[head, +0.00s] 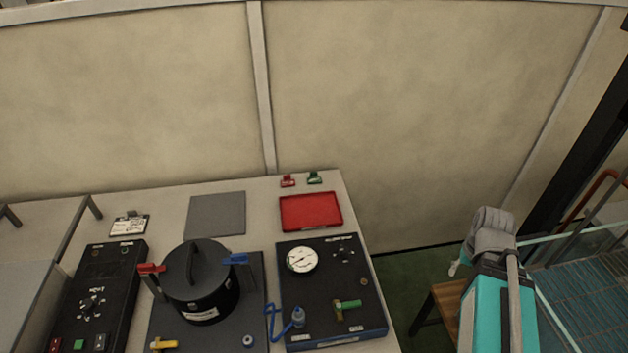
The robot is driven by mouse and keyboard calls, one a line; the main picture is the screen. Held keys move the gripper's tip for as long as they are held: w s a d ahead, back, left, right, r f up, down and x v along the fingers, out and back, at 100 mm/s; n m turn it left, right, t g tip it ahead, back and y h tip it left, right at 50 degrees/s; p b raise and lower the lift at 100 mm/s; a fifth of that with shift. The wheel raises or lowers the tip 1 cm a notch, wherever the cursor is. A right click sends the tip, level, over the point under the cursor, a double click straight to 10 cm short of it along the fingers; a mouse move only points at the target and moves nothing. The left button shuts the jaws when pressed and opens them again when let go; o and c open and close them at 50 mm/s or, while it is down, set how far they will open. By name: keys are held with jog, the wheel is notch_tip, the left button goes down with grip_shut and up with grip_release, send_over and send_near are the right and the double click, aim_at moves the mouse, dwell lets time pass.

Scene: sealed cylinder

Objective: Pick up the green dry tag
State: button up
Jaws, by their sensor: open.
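A small green tag (314,178) is at the back right corner of the bench top, near the wall. It is small in the head view, so any writing on it cannot be read. A similar red tag (288,181) is just to its left, with a small gap between them. My gripper cannot be made out in the head view, and nothing of it shows near the tags.
A red tray (311,211) lies just in front of the tags. A grey mat (217,213) lies to its left. A black lidded cylinder (199,285) and a gauge panel (328,290) fill the front. A wall (400,120) stands close behind; the bench ends right of the tags.

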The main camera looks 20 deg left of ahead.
jog(key=w+a+f+n+g+y+b, duration=0.1)
jog(key=w+a+n+g+y+b, duration=0.2)
jog(key=w+a+n, duration=0.9)
jog(key=w+a+f+n+g+y+b, duration=0.1)
jog(key=w+a+n+g+y+b, duration=0.2)
jog(key=w+a, duration=2.3)
jog(key=a+n+y+b, duration=0.4)
jog(key=n+b, duration=0.1)
jog(key=n, duration=0.4)
jog(key=shift+a+b, duration=0.15)
jog(key=shift+b, duration=0.15)
jog(key=shift+f, duration=0.1)
jog(key=b, duration=0.4)
send_near(314, 178)
jog(key=a, duration=0.2)
jog(key=shift+w+a+f, duration=0.2)
jog(key=shift+a+f, duration=0.05)
jog(key=shift+s+a+f, duration=0.2)
jog(key=shift+s+a, duration=0.1)
jog(key=shift+a, duration=0.3)
